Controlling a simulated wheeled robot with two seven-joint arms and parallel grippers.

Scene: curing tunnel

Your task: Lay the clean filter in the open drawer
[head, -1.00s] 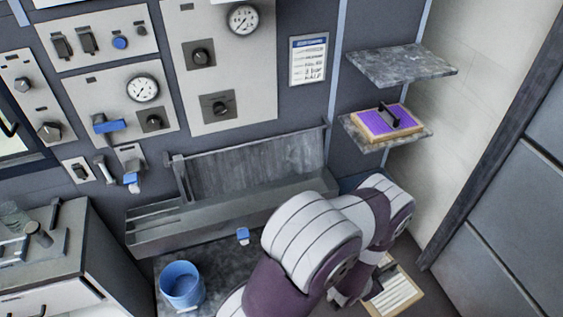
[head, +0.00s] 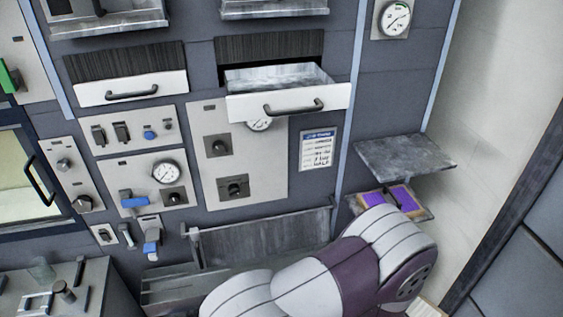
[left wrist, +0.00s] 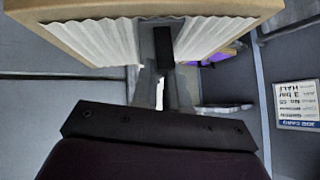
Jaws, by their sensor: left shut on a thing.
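The clean filter (left wrist: 95,38), white pleats in a tan frame, fills the top of the left wrist view. My left gripper (left wrist: 164,75) is shut on its dark middle handle. In the head view my left arm covers the gripper, and only a pale sliver that may be the filter shows at the bottom edge. The open drawer (head: 240,107) is pulled out of the wall panel at upper middle. Its grey inside looks empty, and its front has a black handle. My right gripper is in neither view now.
A purple filter in a tan frame (head: 403,198) lies on the lower wall shelf, partly behind my arm. The empty upper shelf (head: 405,158) juts out above it. A closed drawer (head: 95,95) is left of the open one. A grey trough (head: 262,240) runs below the panels.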

